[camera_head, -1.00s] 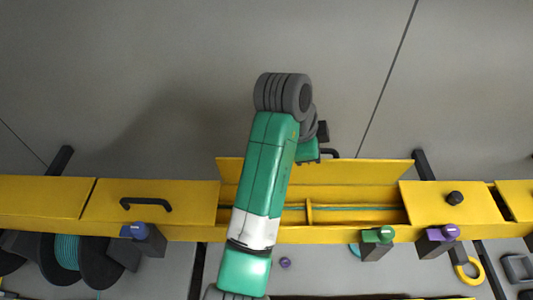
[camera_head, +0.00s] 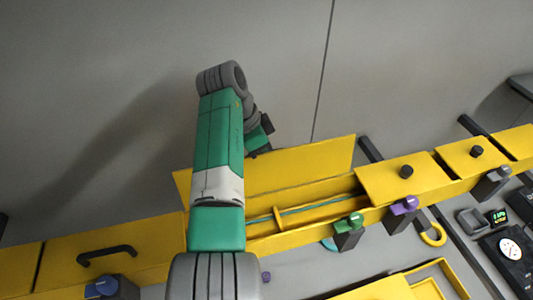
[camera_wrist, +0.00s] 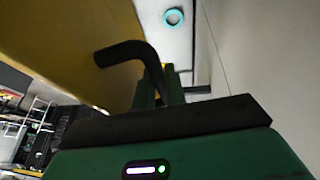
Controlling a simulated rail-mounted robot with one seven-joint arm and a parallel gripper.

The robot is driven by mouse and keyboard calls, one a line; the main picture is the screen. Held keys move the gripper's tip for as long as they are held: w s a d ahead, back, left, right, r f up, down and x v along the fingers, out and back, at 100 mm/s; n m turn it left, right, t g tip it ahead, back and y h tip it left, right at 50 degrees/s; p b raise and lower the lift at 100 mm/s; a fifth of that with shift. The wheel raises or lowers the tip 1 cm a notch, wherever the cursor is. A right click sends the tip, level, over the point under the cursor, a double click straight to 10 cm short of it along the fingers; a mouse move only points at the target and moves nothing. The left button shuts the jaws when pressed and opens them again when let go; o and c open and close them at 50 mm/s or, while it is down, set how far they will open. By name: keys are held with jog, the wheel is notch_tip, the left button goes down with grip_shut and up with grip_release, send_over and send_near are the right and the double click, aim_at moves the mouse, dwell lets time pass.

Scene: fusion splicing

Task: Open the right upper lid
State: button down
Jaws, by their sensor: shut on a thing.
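The lid (camera_head: 310,162) is a long yellow panel standing raised along the back of a yellow trough, whose inside shows. It fills the upper left of the wrist view (camera_wrist: 70,40). Its black bent handle (camera_wrist: 125,53) runs in between the green fingers of my gripper (camera_wrist: 160,88), which are shut on it. In the head view my gripper (camera_head: 258,138) is at the far side of the raised lid, partly hidden by my arm. The handle is hidden there.
A closed yellow lid with a black bar handle (camera_head: 105,255) is at left. Closed lids with black knobs (camera_head: 406,172) are at right. Green (camera_head: 348,225) and purple (camera_head: 403,206) knobbed clamps line the trough's front. The grey area behind is clear.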

dwell(0.4)
jog(key=c, duration=1.7)
grip_release()
jog(key=shift+c, duration=0.2)
jog(key=shift+r, duration=0.1)
jog(key=b+v, duration=0.1)
jog(key=v, duration=0.6)
jog(key=shift+r+b, duration=0.25)
jog(key=shift+b, duration=0.15)
jog(key=shift+a, duration=0.15)
